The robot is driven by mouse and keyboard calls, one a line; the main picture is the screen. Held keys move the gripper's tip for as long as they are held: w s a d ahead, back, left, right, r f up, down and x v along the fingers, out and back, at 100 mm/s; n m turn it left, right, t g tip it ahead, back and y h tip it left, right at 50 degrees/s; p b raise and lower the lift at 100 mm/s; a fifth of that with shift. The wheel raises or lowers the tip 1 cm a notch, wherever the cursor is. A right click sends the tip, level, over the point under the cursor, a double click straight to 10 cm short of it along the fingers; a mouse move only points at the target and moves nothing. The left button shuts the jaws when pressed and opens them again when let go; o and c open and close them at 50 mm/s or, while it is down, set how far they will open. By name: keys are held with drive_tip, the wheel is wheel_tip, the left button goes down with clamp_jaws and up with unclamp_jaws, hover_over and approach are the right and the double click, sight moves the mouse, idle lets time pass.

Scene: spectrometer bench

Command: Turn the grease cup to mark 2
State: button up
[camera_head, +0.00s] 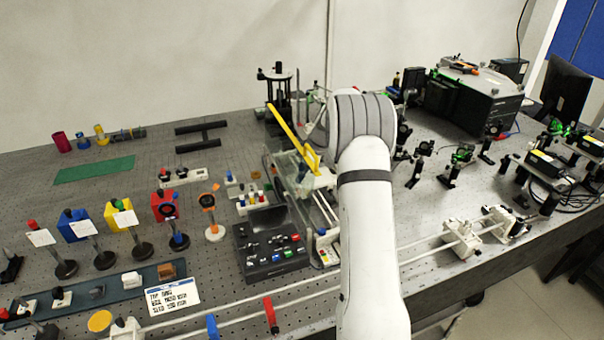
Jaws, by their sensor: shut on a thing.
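My white arm rises from the bottom of the head view, right of the middle, and bends at a grey ribbed joint. My gripper does not show; the arm hides it or it lies behind the joint. I cannot pick out the grease cup or its marks for sure. A black upright apparatus (279,88) stands just left of the joint, and part of the area beside it is covered by my arm. What the gripper touches cannot be seen.
A long yellow bar (287,128) slants beside my arm. A black box with coloured buttons (270,252) stands front left of it. White rails (420,256) cross the bench front. Posts with coloured blocks stand left. A green mat (95,170) lies at back left.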

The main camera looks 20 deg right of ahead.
drive_tip(key=shift+f, duration=0.1)
clamp_jaws()
drive_tip(key=shift+f+m+b, duration=0.15)
drive_tip(key=shift+m+b, duration=0.25)
drive_tip(key=shift+b, duration=0.35)
drive_tip(key=m+b, duration=0.1)
drive_tip(key=b, duration=0.1)
drive_tip(key=shift+s+m+t+h+b, duration=0.1)
drive_tip(key=shift+m+t+h+b, duration=0.2)
drive_tip(key=shift+m+t, duration=0.1)
drive_tip(key=shift+a+r+m+h+b, duration=0.1)
drive_tip(key=shift+r+m+h+b, duration=0.1)
drive_tip(key=shift+m+b, duration=0.25)
drive_tip(key=shift+r+m+h+b, duration=0.1)
drive_tip(key=shift+m+h+b, duration=0.1)
drive_tip(key=shift+m, duration=0.45)
drive_tip(key=o, duration=0.8)
unclamp_jaws()
drive_tip(key=shift+s, duration=0.1)
drive_tip(key=b+v, duration=0.1)
drive_tip(key=v, duration=0.6)
drive_tip(key=shift+s+r, duration=0.25)
